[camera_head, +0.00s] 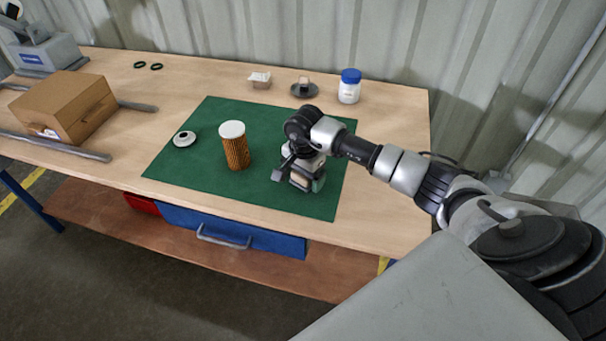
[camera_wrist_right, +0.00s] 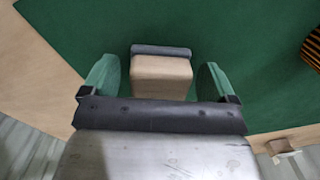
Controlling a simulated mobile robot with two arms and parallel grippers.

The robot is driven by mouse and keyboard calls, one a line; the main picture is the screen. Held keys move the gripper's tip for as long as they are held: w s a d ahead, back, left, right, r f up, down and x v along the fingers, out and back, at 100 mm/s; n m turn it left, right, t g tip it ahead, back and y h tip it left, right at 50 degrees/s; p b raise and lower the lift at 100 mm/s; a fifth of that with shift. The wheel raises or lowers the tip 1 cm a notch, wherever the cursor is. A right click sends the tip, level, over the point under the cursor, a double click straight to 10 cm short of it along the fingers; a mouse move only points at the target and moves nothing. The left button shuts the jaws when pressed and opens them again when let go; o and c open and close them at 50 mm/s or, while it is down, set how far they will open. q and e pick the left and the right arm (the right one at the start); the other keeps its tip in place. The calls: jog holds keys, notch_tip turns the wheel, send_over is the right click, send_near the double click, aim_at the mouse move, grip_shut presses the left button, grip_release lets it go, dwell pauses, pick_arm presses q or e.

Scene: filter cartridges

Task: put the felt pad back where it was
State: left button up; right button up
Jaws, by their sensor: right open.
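My right gripper (camera_head: 300,180) is over the right part of the green mat (camera_head: 205,180) and points down. In the right wrist view its two fingers (camera_wrist_right: 160,80) are open, one on each side of a tan block (camera_wrist_right: 160,78) with a dark grey strip along its far edge. Narrow gaps show between fingers and block. This block may be the felt pad; its label or material cannot be read. In the head view the gripper mostly hides it. My left gripper is not in view.
An orange filter cartridge (camera_head: 236,151) with a white top stands on the mat, left of my right gripper. A pale ring cap (camera_head: 184,139) lies further left. Behind stand a small pale block (camera_head: 260,79), a dark round dish (camera_head: 296,90) and a blue-lidded bottle (camera_head: 349,87). A cardboard box (camera_head: 66,105) is left.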

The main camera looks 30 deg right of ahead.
notch_tip(320, 180, up, 12)
jog(key=b, duration=0.2)
jog(key=shift+s, duration=0.15)
